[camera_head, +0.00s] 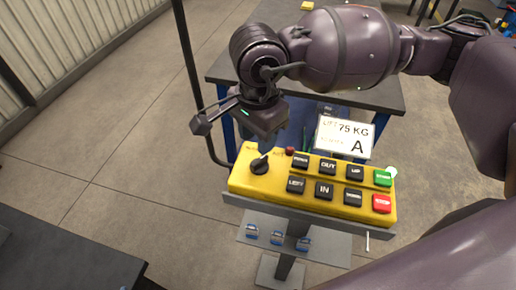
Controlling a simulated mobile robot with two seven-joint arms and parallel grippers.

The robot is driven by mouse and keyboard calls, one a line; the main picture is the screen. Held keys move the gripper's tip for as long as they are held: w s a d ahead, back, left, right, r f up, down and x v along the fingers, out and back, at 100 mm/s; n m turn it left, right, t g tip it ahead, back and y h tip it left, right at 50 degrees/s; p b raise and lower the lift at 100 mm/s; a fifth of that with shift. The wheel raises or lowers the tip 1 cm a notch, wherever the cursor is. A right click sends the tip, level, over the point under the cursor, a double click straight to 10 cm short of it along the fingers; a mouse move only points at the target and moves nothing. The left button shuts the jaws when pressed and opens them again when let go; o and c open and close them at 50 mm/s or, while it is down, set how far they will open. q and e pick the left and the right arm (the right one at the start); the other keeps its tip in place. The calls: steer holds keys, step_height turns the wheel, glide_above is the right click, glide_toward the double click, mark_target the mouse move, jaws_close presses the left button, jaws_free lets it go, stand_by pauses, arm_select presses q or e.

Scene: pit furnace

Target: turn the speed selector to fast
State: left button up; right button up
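The yellow control box (335,205) stands on a grey post in the middle of the view. Its black speed selector (260,165) is a round knob at the box's left end, with its pointer tilted up and to the right. Small dark labels beside the knob are too small to read. My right gripper (267,141) hangs just above the knob, pointing down. Its fingers are mostly hidden by its own body, so I cannot tell their opening or whether they touch the knob. My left gripper is not in view.
Black push buttons (324,190), a green button (383,178) and a red button (381,203) fill the rest of the box. A white sign (345,138) stands behind it.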

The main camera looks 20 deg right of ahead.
mark_target(258, 161)
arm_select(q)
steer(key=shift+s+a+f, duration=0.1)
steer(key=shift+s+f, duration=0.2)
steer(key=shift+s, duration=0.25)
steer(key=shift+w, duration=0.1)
arm_select(e)
step_height(258, 161, up, 4)
steer(key=shift+f, duration=0.1)
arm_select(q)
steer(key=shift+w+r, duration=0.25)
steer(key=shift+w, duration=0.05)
